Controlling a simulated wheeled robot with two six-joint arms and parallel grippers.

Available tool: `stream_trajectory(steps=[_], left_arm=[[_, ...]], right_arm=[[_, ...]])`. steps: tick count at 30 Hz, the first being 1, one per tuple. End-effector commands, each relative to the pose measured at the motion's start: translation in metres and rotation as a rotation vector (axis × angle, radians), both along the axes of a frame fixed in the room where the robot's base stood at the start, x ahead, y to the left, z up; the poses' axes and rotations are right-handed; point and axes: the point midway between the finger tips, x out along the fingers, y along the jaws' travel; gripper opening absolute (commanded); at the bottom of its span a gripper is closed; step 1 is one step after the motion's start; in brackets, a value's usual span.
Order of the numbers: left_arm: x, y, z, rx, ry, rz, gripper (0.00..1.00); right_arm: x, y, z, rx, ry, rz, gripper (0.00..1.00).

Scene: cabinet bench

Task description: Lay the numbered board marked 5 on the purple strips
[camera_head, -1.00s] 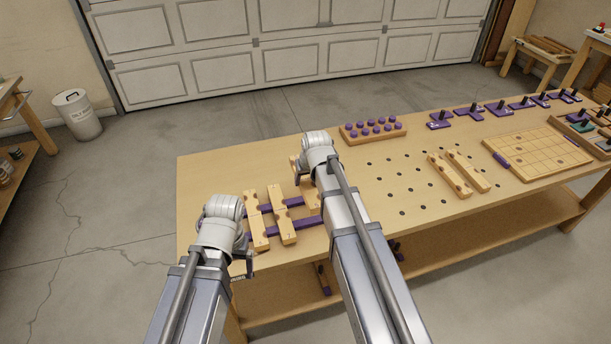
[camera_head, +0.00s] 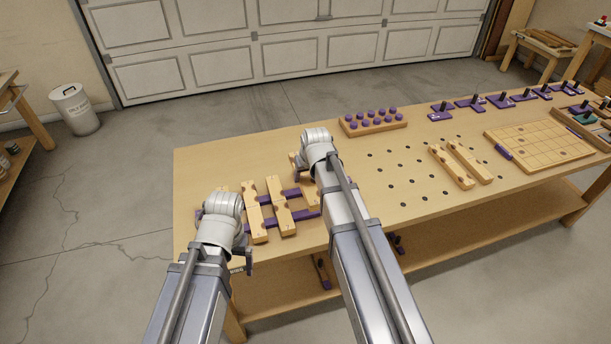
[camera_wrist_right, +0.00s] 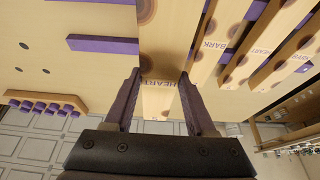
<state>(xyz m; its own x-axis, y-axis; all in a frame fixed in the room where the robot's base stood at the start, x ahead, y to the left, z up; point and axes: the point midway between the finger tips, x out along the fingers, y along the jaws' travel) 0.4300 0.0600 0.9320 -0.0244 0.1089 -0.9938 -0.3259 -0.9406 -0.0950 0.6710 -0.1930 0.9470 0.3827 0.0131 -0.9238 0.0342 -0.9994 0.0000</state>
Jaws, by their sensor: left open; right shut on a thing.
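In the right wrist view my right gripper (camera_wrist_right: 158,108) is shut on a light wooden board (camera_wrist_right: 160,65) with dark round markings and the word HEART. Its number cannot be read, and my right arm hides most of it in the head view. Purple strips (camera_head: 305,215) lie at the bench's left end; one also shows in the wrist view (camera_wrist_right: 100,44). Wooden boards (camera_head: 254,218) and (camera_head: 283,218) lie across them, left of my right gripper (camera_head: 302,172). My left gripper (camera_head: 241,264) is open, low at the bench's front left edge.
Two notched wooden bars (camera_head: 452,167) stand on the holed bench top (camera_head: 400,215). A block with purple pegs (camera_head: 373,122) is at the back edge. A grid board (camera_head: 540,145) and purple bases with black posts (camera_head: 470,103) are at the right.

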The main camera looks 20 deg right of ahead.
Motion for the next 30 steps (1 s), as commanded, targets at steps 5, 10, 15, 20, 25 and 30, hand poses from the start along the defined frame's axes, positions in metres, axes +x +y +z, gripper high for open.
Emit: stream_trajectory(steps=[5,10,15,20,25,30], left_arm=[[0.0,0.0,-0.018,0.0,0.0,0.0,0.91],[0.0,0.0,-0.037,0.0,0.0,0.0,0.91],[0.0,0.0,-0.056,0.0,0.0,0.0,0.91],[0.0,0.0,-0.066,0.0,0.0,0.0,0.91],[0.0,0.0,-0.068,0.0,0.0,0.0,0.91],[0.0,0.0,-0.067,0.0,0.0,0.0,0.91]], right_arm=[[0.0,0.0,-0.018,0.0,0.0,0.0,0.0],[0.0,0.0,-0.037,0.0,0.0,0.0,0.0],[0.0,0.0,-0.056,0.0,0.0,0.0,0.0],[0.0,0.0,-0.066,0.0,0.0,0.0,0.0],[0.0,0.0,-0.068,0.0,0.0,0.0,0.0],[0.0,0.0,-0.067,0.0,0.0,0.0,0.0]])
